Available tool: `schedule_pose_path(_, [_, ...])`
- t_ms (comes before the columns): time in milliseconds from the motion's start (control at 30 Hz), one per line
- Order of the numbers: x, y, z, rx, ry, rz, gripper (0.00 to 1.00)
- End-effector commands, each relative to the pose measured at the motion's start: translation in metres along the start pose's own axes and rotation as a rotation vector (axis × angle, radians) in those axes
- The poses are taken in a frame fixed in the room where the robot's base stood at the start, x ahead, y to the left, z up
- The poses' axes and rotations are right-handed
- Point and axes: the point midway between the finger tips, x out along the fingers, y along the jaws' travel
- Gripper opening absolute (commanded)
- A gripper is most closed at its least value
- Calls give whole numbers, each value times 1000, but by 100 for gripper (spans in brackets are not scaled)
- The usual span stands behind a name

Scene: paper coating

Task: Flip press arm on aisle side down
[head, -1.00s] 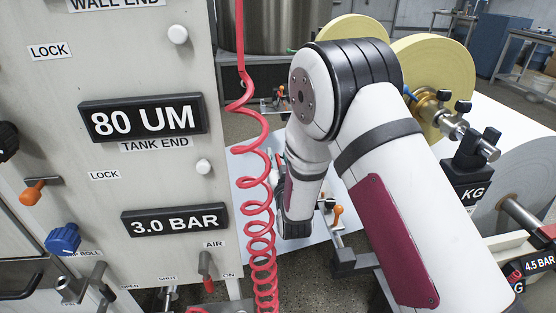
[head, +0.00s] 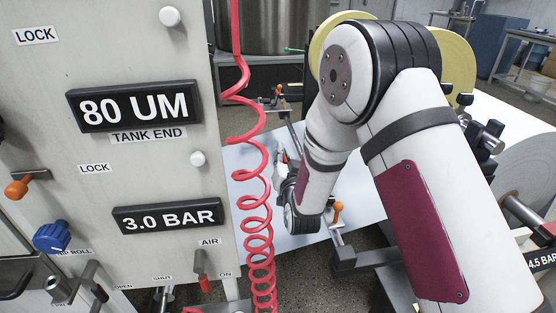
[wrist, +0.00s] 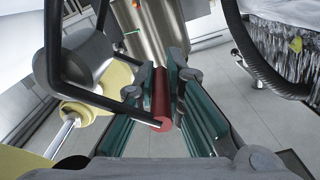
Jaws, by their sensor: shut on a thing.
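In the wrist view, my gripper (wrist: 163,82) has its teal-padded fingers on both sides of a red cylindrical grip (wrist: 161,108) and is shut on it. A black bent bar (wrist: 88,92) runs from the upper left to the near end of this red grip. I take the bar and grip to be the press arm, but its hinge is not clear. In the head view my gripper is mostly hidden, behind the red coiled hose and my wrist. An orange-topped lever (head: 338,211) stands just right of my wrist.
The grey panel (head: 100,170) with knobs and labels fills the left. The red coiled hose (head: 258,215) hangs between it and my arm. A steel tank (head: 262,25) stands behind.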

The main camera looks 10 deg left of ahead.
Motion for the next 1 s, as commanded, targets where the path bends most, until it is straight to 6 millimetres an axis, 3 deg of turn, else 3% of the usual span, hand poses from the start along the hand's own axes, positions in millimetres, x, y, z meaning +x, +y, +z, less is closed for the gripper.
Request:
schedule_pose_path(600, [0, 60, 3, 574, 5, 3, 0])
schedule_pose_path(1000, [0, 81, 12, 876, 3, 2, 0])
